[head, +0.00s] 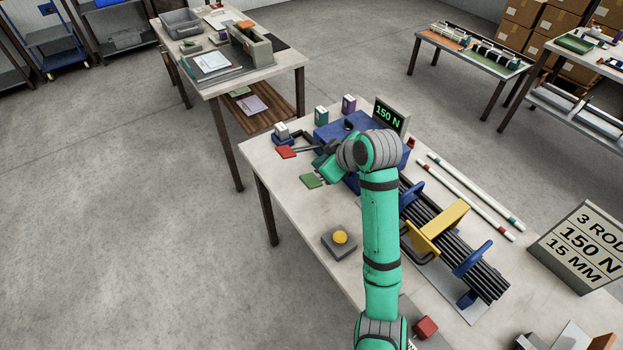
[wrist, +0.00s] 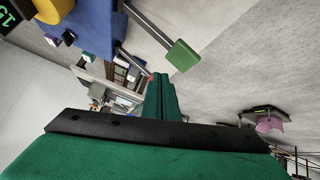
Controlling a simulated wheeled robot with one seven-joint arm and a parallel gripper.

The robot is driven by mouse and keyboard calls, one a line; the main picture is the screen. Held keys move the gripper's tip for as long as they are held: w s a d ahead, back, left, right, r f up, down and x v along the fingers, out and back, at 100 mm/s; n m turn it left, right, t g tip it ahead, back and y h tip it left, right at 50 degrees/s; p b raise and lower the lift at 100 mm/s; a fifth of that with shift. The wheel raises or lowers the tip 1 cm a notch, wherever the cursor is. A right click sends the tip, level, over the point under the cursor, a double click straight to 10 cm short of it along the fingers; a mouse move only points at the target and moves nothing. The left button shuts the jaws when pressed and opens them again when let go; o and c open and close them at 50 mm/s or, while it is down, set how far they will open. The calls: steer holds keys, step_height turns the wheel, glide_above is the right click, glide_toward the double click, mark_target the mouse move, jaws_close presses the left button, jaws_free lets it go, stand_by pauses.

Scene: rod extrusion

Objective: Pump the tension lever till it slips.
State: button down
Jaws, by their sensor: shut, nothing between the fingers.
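A blue machine (head: 335,130) stands on the table with a display (head: 389,116) reading 150 N. Two levers stick out of its left side, one with a red end pad (head: 287,152) and one with a green end pad (head: 311,181). Which is the tension lever, I cannot tell. My gripper (head: 322,167) is shut and empty, between the two pads in the head view. In the wrist view, the shut green fingers (wrist: 163,85) are apart from the green pad (wrist: 183,55). The red pad there is mostly hidden behind the fingertips.
A box with a yellow button (head: 340,237) sits near the table's front edge. Dark rods lie in blue holders under a yellow clamp (head: 440,230). Two white rods (head: 470,195) lie behind them. A sign (head: 580,245) reads 150 N and 15 MM. Small blocks (head: 321,114) stand at the back.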

steer(key=shift+w+d+r, duration=0.15)
steer(key=shift+r, duration=0.45)
steer(key=shift+w+d+r, duration=0.1)
steer(key=shift+d+r, duration=0.05)
steer(key=shift+r, duration=0.45)
